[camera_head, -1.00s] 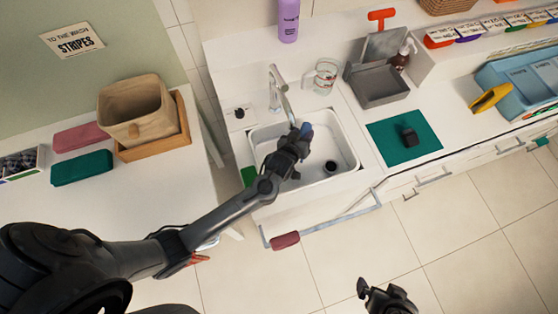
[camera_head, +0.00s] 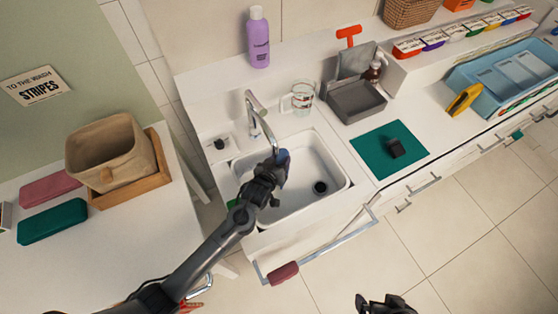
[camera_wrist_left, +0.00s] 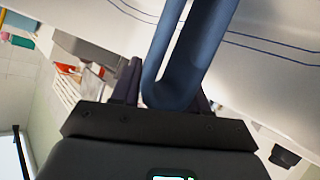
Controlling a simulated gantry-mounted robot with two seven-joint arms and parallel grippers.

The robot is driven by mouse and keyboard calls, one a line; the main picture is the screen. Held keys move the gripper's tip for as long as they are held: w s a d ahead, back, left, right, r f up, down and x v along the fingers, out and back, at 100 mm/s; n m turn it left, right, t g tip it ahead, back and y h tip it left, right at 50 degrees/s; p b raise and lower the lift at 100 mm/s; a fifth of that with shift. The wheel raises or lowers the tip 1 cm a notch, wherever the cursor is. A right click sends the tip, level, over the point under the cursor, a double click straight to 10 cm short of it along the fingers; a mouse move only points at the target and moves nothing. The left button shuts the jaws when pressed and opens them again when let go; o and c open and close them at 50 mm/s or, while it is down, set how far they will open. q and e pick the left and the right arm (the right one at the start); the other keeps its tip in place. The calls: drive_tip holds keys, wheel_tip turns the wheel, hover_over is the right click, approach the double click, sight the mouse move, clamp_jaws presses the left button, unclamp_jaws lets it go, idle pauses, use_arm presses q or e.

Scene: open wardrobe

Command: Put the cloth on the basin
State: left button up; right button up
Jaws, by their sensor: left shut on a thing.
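My left gripper (camera_head: 275,172) is over the left part of the white basin (camera_head: 328,168), close to the tap spout. It is shut on a blue cloth (camera_head: 284,165), mostly hidden by the gripper in the head view. In the left wrist view the folded blue cloth (camera_wrist_left: 186,60) stands between the fingers. A white surface with thin blue lines lies beyond it there; I cannot tell whether it belongs to the cloth. My right gripper (camera_head: 385,304) is at the bottom edge of the head view, partly cut off, away from the basin.
A metal tap (camera_head: 258,120) arches over the basin's left back. A glass jug (camera_head: 302,98), grey tray (camera_head: 357,101) and purple bottle (camera_head: 259,40) stand behind. A teal mat (camera_head: 375,157) lies right of the basin. A rail with a dark red piece (camera_head: 283,273) runs in front.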

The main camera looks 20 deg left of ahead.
use_arm(q)
drive_tip(key=shift+f, duration=0.1)
drive_tip(key=o, duration=1.3)
drive_tip(key=shift+s+r, duration=0.3)
drive_tip(key=shift+s, duration=0.05)
drive_tip(key=p+v, duration=0.2)
drive_tip(key=v, duration=0.9)
